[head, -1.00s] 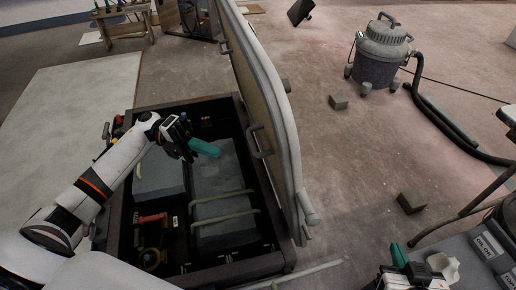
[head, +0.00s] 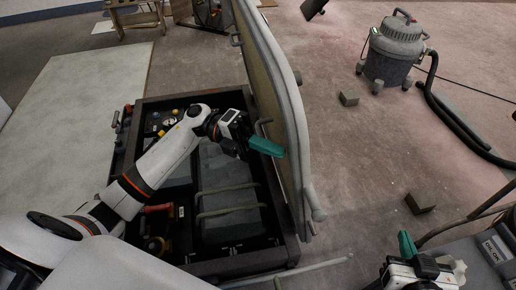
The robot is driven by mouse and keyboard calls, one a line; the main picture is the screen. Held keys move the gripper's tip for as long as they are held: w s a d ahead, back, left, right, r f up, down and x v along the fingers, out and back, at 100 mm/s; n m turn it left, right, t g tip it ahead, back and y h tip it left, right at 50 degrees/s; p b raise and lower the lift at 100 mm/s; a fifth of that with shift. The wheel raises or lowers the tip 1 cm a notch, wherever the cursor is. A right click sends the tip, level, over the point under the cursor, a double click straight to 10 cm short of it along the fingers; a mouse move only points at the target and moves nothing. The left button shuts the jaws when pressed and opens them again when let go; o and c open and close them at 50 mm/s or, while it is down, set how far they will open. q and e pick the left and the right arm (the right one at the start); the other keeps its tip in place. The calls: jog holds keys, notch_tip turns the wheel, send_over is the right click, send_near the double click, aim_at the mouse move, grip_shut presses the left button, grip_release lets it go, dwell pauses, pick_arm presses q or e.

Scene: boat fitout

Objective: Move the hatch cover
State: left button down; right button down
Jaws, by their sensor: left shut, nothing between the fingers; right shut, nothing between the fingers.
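The hatch cover (head: 270,95) is a pale panel with a thick rounded rim, standing upright along the right side of a dark open box (head: 232,266). A handle (head: 262,127) sticks out from its inner face. My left gripper (head: 267,146) has teal fingers, shut with nothing between them, just in front of the cover's inner face near the handle. I cannot tell whether it touches the cover. My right gripper (head: 407,245) is at the bottom right, teal fingers pointing up, shut and empty, well apart from the cover.
Grey blocks with straps (head: 225,180) and a red-handled tool (head: 157,209) lie inside the box. A grey vacuum (head: 390,52) with a black hose stands at the back right.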

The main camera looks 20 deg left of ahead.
dwell(0.3)
